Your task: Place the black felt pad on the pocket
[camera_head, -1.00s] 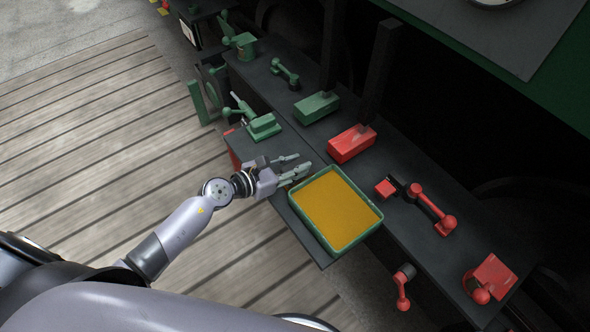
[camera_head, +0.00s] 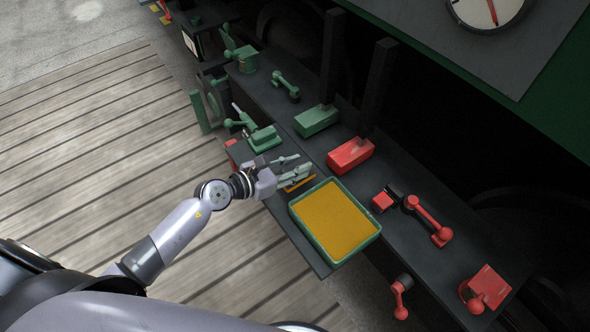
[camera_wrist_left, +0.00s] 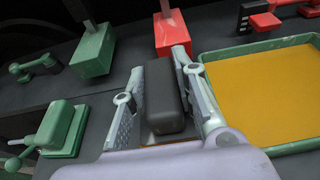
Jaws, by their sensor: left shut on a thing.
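My left gripper (camera_head: 302,170) is over the dark bench, just left of the green-rimmed tray. In the left wrist view its two fingers are shut on a dark block with rounded edges, the black felt pad (camera_wrist_left: 163,95). The pad lies lengthwise between the fingers. In the head view the fingers mostly hide it. An orange strip (camera_head: 300,185) shows under the fingers, and a sliver of it (camera_wrist_left: 165,139) shows below the pad in the wrist view. I cannot tell whether this strip is the pocket, or whether the pad touches it. My right gripper is not in view.
The green tray (camera_head: 372,237) with a yellow-orange floor stands right of the gripper. A green vise-like part (camera_head: 264,138) is behind left. Green (camera_head: 316,120) and red (camera_head: 350,154) blocks with dark posts stand behind. Red levers (camera_head: 428,220) are at right.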

